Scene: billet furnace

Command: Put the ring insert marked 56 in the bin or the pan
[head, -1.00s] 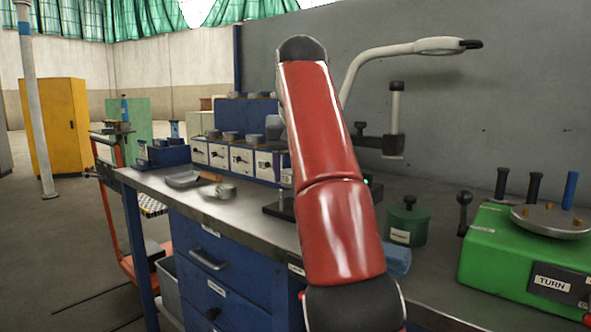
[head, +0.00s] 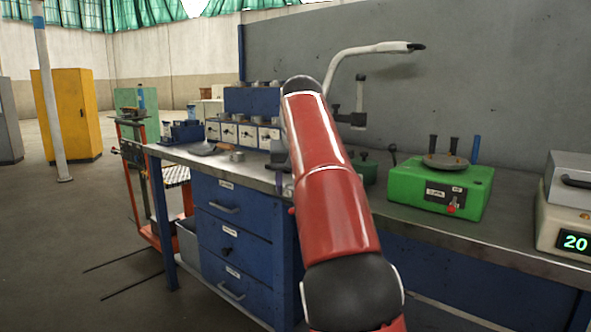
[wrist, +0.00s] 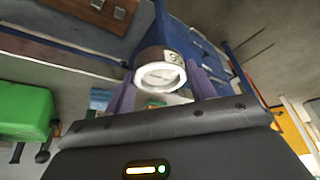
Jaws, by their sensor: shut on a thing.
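In the wrist view my gripper (wrist: 162,92) is shut on a ring insert (wrist: 157,55), a short grey cylinder with a pale ring face. A pale label with dark marking shows on its side; the number is not clearly readable. In the head view my red arm hides most of my gripper and the insert. A shallow dark pan (head: 203,149) lies on the bench's left part, apart from my arm.
A metal ring (head: 237,156) sits on the bench (head: 180,152) beside the pan. White drawers (head: 247,135) stand behind. A green turning machine (head: 440,188) and a scale (head: 570,225) are on the right.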

